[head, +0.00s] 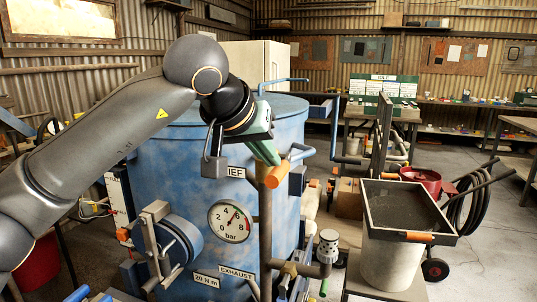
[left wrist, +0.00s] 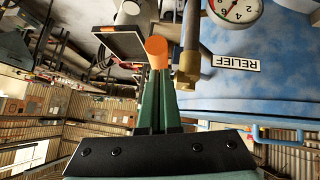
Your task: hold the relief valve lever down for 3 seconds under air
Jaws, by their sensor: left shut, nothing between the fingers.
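The blue blast pot (head: 185,150) stands in front of me. The orange relief valve lever (head: 277,175) sticks out near its label, partly covered in the head view as "IEF". In the left wrist view the orange lever end (left wrist: 157,48) lies at my green fingertips, beside the brass valve (left wrist: 188,68) and the RELIEF label (left wrist: 238,63). My left gripper (head: 270,156) is shut and empty, its tips over the lever. Whether they touch it I cannot tell. The gauge (head: 229,221) needle points up, around 4 to 6 bar. My right gripper is out of view.
An exhaust pipe with a silencer (head: 328,245) stands below the lever. A dark tray (head: 408,210) over a pale bin is to the right. Open floor (head: 475,255) lies at the right.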

